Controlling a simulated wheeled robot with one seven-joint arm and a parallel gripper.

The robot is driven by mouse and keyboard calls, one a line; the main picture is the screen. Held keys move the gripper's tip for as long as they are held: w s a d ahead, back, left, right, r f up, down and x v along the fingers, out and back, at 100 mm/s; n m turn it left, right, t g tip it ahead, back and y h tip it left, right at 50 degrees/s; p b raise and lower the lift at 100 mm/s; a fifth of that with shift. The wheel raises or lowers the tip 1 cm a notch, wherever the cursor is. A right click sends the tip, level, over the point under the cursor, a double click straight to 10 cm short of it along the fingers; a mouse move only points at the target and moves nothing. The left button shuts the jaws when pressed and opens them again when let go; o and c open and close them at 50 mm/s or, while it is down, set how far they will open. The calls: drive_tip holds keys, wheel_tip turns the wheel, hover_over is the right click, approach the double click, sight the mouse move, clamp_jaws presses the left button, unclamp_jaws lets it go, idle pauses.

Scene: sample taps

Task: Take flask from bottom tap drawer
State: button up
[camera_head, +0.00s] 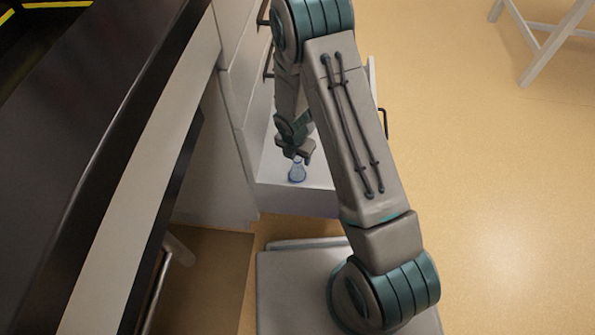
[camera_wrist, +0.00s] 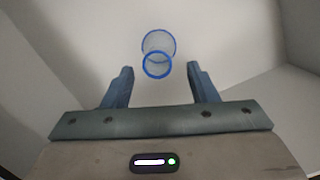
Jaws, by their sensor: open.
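A small clear flask with blue edges (camera_head: 297,171) stands in the open bottom drawer (camera_head: 300,201) in the head view. In the wrist view the flask (camera_wrist: 158,47) shows as two blue rings, just beyond my fingertips and roughly between them. My gripper (camera_wrist: 160,72) is open, with a finger on each side and nothing held. In the head view my gripper (camera_head: 297,152) is inside the drawer space, at the top of the flask. I cannot tell whether any finger touches it. My arm hides part of the drawer's right side.
The cabinet with closed upper drawers (camera_head: 243,70) rises behind the open drawer. A dark-topped counter (camera_head: 80,130) runs along the left. A white-legged table (camera_head: 545,45) stands at the far upper right. The floor (camera_head: 500,200) on the right is clear.

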sight(298, 159)
drive_tip(key=f+b, duration=0.1)
drive_tip(key=f, duration=0.1)
drive_tip(key=w+f+b, duration=0.1)
drive_tip(key=f, duration=0.1)
drive_tip(key=shift+d, duration=0.1)
drive_tip(key=shift+r, duration=0.1)
clamp_jaws()
drive_tip(key=shift+r, duration=0.1)
